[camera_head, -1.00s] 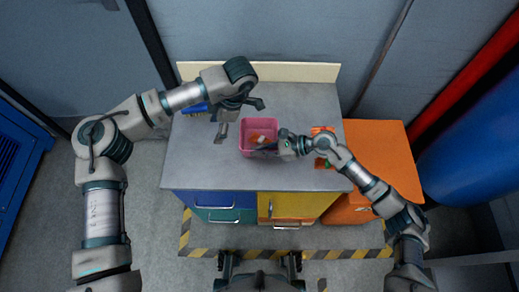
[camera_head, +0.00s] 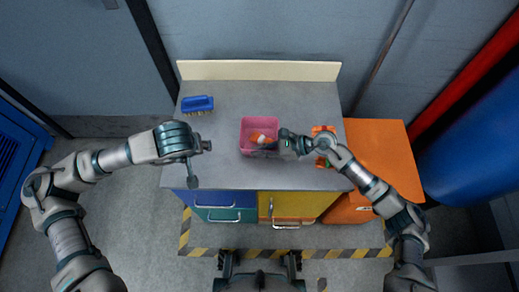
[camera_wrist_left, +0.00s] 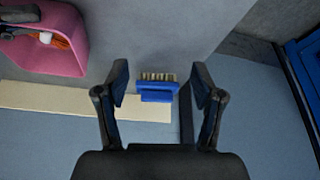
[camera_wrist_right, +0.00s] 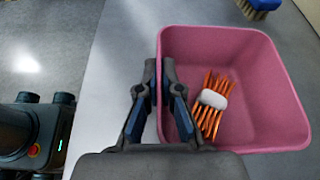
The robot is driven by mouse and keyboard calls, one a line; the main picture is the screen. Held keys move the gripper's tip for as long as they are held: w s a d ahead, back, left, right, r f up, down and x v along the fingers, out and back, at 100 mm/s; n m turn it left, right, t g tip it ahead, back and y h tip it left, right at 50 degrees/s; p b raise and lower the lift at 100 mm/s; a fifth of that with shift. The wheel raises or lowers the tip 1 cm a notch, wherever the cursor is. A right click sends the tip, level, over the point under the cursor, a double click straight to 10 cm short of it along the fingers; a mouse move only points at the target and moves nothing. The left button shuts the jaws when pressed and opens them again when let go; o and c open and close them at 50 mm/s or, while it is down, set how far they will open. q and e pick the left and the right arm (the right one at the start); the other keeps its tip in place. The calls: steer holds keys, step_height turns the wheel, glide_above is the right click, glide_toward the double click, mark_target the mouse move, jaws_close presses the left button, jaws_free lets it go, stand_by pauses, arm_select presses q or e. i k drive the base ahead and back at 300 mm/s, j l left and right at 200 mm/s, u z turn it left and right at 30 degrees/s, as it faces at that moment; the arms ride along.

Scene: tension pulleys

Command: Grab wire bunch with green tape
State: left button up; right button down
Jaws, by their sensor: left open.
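An orange wire bunch with white tape (camera_wrist_right: 213,98) lies inside the pink bin (camera_wrist_right: 270,140). I see no green tape on it. In the head view, something orange with a speck of green (camera_head: 323,160) lies right of the bin, mostly hidden under my right arm. My left gripper (camera_head: 202,163) is open and empty, above the table's front left edge, left of the bin. My right gripper (camera_wrist_right: 159,66) is at the bin's wall, its fingers close together with the wall between them, one inside and one outside.
A blue brush (camera_head: 197,104) lies at the table's back left; it also shows in the left wrist view (camera_wrist_left: 157,95). A low cream ledge (camera_head: 259,70) runs along the back of the grey tabletop (camera_head: 225,165). An orange cabinet (camera_head: 385,150) adjoins on the right. The table's left front is clear.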

mark_target(323, 162)
steer(key=l+u, duration=0.2)
steer(key=l, duration=0.2)
steer(key=k+l+u, duration=0.2)
steer(key=l, duration=0.15)
steer(key=k+l+u, duration=0.2)
steer(key=l, duration=0.15)
steer(key=l+u, duration=0.2)
steer(key=l, duration=0.15)
